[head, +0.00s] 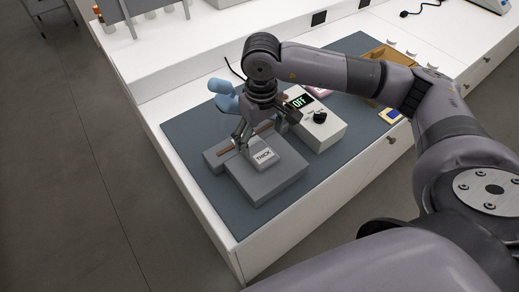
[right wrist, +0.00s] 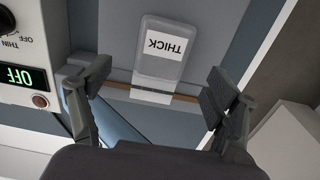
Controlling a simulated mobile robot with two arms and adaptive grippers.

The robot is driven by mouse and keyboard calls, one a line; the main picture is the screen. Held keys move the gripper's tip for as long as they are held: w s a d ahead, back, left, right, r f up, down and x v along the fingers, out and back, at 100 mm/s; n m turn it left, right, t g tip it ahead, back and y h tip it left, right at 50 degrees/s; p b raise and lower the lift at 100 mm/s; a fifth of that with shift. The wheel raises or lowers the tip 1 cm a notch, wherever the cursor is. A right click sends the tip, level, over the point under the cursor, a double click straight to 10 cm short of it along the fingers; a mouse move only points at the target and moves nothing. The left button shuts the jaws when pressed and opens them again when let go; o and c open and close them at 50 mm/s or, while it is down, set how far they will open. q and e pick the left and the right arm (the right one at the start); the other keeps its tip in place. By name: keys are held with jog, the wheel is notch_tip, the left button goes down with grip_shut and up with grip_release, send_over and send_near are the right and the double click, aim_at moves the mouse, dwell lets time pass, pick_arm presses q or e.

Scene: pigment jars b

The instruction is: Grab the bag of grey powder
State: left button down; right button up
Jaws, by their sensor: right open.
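The bag of grey powder (head: 263,162), a small grey pouch with a white label reading THICK, lies flat on a grey block (head: 275,182). It also shows in the right wrist view (right wrist: 165,70), with the label upside down and its clear end by a brown strip (right wrist: 190,98). My right gripper (head: 262,130) is open and empty above the strip end of the bag. In the right wrist view its fingers (right wrist: 155,95) are wide apart, one on each side of the bag, with no contact visible. My left gripper is not in view.
A white control box (head: 325,125) with a lit OFF display and a black knob stands close beside the bag. A blue handle (head: 222,98) rises near my right gripper. A wooden tray (head: 385,55) lies farther back. The blue-grey mat (head: 205,185) is bare at front left.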

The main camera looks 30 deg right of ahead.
aim_at(259, 151)
notch_tip(259, 151, down, 4)
jog(key=p, duration=0.2)
jog(key=shift+a+f+p, duration=0.15)
jog(key=shift+p, duration=0.15)
jog(key=shift+f, duration=0.4)
jog(key=shift+w, duration=0.1)
jog(key=shift+c, duration=0.2)
jog(key=c, duration=1.2)
